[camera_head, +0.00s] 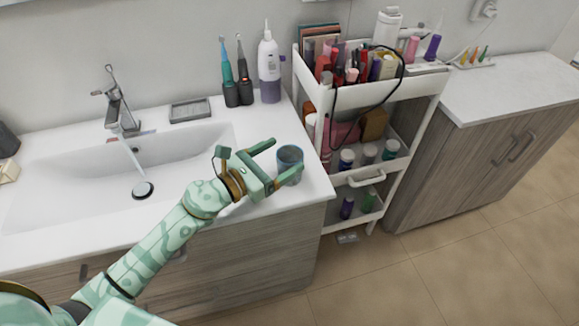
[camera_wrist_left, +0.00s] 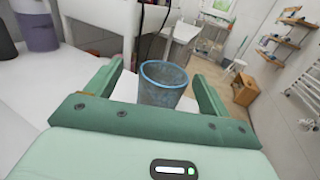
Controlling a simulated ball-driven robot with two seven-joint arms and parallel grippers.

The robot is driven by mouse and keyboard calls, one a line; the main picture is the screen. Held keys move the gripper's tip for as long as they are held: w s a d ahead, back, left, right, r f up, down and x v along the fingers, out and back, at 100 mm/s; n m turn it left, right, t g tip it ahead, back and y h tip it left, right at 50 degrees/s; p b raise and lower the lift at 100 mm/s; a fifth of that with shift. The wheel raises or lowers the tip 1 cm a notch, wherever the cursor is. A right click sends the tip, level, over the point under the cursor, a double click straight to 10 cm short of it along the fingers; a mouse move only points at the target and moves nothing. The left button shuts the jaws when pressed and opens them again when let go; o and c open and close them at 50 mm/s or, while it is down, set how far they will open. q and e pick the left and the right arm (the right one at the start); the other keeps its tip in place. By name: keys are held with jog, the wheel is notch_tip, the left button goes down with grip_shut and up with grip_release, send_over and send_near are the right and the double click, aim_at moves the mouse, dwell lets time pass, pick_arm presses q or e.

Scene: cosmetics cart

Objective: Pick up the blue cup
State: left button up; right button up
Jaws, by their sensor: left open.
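The blue cup (camera_head: 289,162) is a bluish, see-through tumbler standing upright on the right end of the white sink counter, near its front right corner. My left gripper (camera_head: 278,160) is open, with one finger on the far side of the cup and one on the near side. In the left wrist view the cup (camera_wrist_left: 162,82) shows between the two spread fingers of my left gripper (camera_wrist_left: 158,85), with a gap on each side. Part of the cup's lower body is hidden behind the gripper in that view. My right gripper is not in view.
The white cart (camera_head: 375,92) with several bottles and a hanging black cable stands just right of the counter. A purple-and-white bottle (camera_head: 269,68), two electric toothbrushes (camera_head: 238,88) and a grey soap dish (camera_head: 190,110) stand at the back. The sink basin (camera_head: 80,185) lies to the left.

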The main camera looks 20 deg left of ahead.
aim_at(299, 151)
pick_arm(q)
jog(key=w+d, duration=0.1)
jog(key=w+d+f, duration=0.1)
jog(key=w+d, duration=0.1)
jog(key=shift+w, duration=0.25)
jog(key=c, duration=1.1)
jog(key=shift+o, duration=0.2)
jog(key=shift+r, duration=0.1)
